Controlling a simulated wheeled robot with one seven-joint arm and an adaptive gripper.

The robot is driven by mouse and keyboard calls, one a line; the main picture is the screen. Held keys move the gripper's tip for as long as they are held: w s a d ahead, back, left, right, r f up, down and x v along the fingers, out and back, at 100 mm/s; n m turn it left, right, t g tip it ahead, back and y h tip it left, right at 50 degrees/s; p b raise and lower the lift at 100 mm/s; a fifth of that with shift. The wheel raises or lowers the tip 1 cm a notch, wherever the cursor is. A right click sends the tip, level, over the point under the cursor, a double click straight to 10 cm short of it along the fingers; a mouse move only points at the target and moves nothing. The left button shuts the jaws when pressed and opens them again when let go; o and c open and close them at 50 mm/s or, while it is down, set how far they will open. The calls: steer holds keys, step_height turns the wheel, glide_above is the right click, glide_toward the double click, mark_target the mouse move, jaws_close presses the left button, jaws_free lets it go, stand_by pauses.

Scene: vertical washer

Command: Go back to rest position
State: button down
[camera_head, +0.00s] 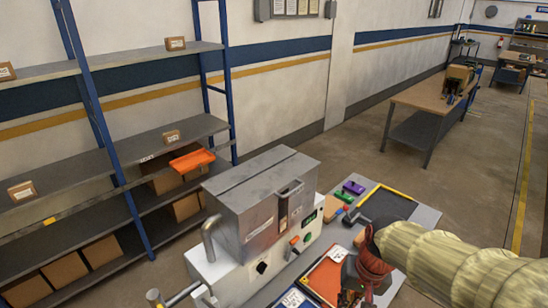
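The washer is a grey metal box (265,205) with its lid down, on a white base (235,275) in the lower middle of the head view. A handle is on its front, and a curved metal pipe (210,235) stands at its left. My beige ribbed arm comes in from the lower right. My gripper (352,297) appears as a dark, small shape below the arm's end and a red bundle, over the bench right of the washer. Its fingers are partly hidden and cut by the bottom edge, so its opening and any held object are unclear.
The grey bench (425,216) holds an orange-edged panel (327,277), a black mat (388,206) and small coloured parts. A blue-framed shelf (100,120) with boxes and an orange tray (192,160) stands left. A wooden table (425,92) stands back right. Floor between is clear.

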steer(key=s+d+f+n+t+h+b, duration=0.1)
steer(key=s+d+f+n+t+b, duration=0.1)
steer(key=s+b, duration=0.7)
steer(key=f+t+b, duration=0.1)
steer(key=t+b, duration=0.1)
steer(key=b, duration=0.2)
steer(key=shift+s+f, duration=0.2)
stand_by(0.5)
